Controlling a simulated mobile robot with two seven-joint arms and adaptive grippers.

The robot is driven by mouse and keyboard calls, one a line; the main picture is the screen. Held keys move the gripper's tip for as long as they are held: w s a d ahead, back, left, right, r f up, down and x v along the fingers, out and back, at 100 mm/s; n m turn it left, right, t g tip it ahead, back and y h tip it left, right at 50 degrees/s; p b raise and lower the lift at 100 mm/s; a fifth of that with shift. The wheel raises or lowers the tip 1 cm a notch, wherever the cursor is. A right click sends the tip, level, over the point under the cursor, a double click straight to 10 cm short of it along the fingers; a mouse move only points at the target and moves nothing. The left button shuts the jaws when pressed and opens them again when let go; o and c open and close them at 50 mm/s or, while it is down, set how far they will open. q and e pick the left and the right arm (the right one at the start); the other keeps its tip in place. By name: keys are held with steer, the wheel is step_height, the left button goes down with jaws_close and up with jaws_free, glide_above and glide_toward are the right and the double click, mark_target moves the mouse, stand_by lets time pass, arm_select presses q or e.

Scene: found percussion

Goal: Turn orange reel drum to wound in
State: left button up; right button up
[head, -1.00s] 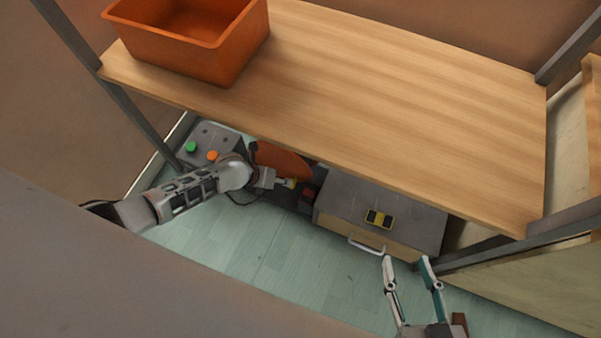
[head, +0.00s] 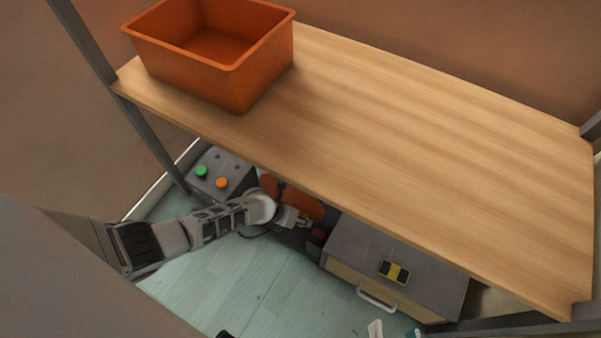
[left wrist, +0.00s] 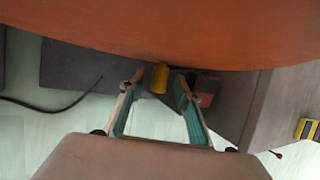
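The orange reel drum (head: 302,203) stands under the wooden shelf, partly hidden by the shelf edge and my left arm. In the left wrist view its orange face (left wrist: 170,30) fills the top. A yellow knob (left wrist: 160,77) shows below the drum's edge, between the fingertips of my left gripper (left wrist: 157,84). The fingers are apart, with gaps to the knob; I cannot tell whether they touch it. In the head view my left gripper (head: 298,220) is small and close to the drum. My right gripper (head: 394,331) shows only its two separated fingertips at the bottom edge.
The wooden shelf (head: 400,150) overhangs the drum and carries an orange bin (head: 255,80). A grey box with a green button (head: 201,171) and an orange button (head: 222,183) stands left. A drawer cabinet (head: 440,290) with a yellow-black item (head: 394,271) stands right.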

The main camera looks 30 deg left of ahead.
arm_select(q)
jaws_close()
steer(key=shift+s+a+f+m+y, duration=0.1)
steer(key=shift+a+f+m+y, duration=0.1)
steer(key=shift+a+f+y, duration=0.45)
steer(key=shift+s+a+f+m+y, duration=0.1)
steer(key=shift+f+m+y, duration=0.15)
steer(key=shift+y, duration=0.85)
steer(key=shift+a+f+m+y, duration=0.15)
steer(key=shift+a+f+y, duration=0.3)
steer(key=shift+y, duration=0.4)
jaws_free()
steer(key=shift+w, duration=0.1)
